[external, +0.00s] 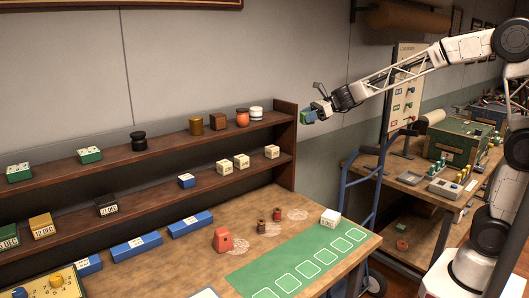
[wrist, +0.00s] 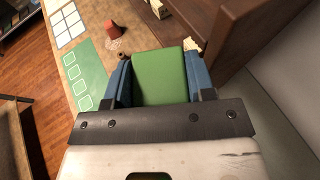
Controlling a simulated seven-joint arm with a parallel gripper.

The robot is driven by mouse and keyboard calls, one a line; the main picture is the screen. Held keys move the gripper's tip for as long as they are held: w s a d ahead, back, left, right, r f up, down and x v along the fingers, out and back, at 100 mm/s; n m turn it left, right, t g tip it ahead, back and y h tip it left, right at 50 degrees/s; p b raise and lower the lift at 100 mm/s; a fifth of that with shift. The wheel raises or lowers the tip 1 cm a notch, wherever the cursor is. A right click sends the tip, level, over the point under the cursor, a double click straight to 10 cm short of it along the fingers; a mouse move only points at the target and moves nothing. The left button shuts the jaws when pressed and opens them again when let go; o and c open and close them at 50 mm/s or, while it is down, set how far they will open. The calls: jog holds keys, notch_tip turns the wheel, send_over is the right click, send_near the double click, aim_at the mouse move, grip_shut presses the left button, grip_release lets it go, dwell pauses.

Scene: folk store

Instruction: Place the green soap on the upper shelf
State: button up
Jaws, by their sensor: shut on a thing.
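The green soap (wrist: 160,80) is a green block held between the blue fingers of my gripper (wrist: 158,70) in the wrist view. In the external view my gripper (external: 311,114) is shut on the soap, held in the air just right of the shelf unit's right end panel, near the height of its top. The upper shelf (external: 170,146) is a long dark wood board along the wall. The shelf's brown end panel (wrist: 232,40) shows to the right of the soap in the wrist view.
The upper shelf carries green blocks (external: 90,155), a black jar (external: 139,141), a brown cylinder (external: 196,125), a brown cube (external: 218,121), an orange pot (external: 242,117) and a white jar (external: 256,114). Gaps lie between them. The lower shelf (external: 150,203) holds several blocks.

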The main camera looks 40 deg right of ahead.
aim_at(304, 113)
jog(key=shift+a+r+m+t+h, duration=0.45)
jog(key=shift+r+m+t, duration=0.25)
jog(key=shift+r, duration=0.2)
jog(key=shift+w+a+r+m+t+h, duration=0.1)
jog(key=shift+a+r+m+t+h, duration=0.15)
jog(key=shift+r+m+t+h, duration=0.25)
jog(key=shift+a+r+m+t+h, duration=0.25)
jog(key=shift+r+m+t, duration=0.1)
jog(key=shift+m+t, duration=0.2)
jog(key=shift+a+r+m+t+h, duration=0.15)
jog(key=shift+r+m+t+h, duration=0.45)
jog(key=shift+m+h, duration=0.25)
jog(key=shift+a+r+m+t+h, duration=0.1)
jog(key=shift+r+m+t+h, duration=0.45)
jog(key=shift+m+h, duration=0.3)
jog(key=shift+s+r+m+t+h, duration=0.3)
jog(key=shift+m+t+h, duration=0.05)
jog(key=shift+m+h, duration=0.5)
jog(key=shift+s+r+m+t+h, duration=0.25)
jog(key=shift+r+m+t+h, duration=0.1)
jog(key=shift+m+h, duration=0.5)
jog(key=shift+s+d+r+m+h, duration=0.1)
jog(key=shift+s+m+h, duration=0.3)
jog(key=shift+m+h, duration=0.3)
jog(key=shift+s+r+m+h, duration=0.1)
jog(key=shift+s+m+h, duration=0.4)
jog(key=shift+h, duration=0.3)
jog(key=shift+w, duration=0.1)
jog(key=shift+w, duration=0.1)
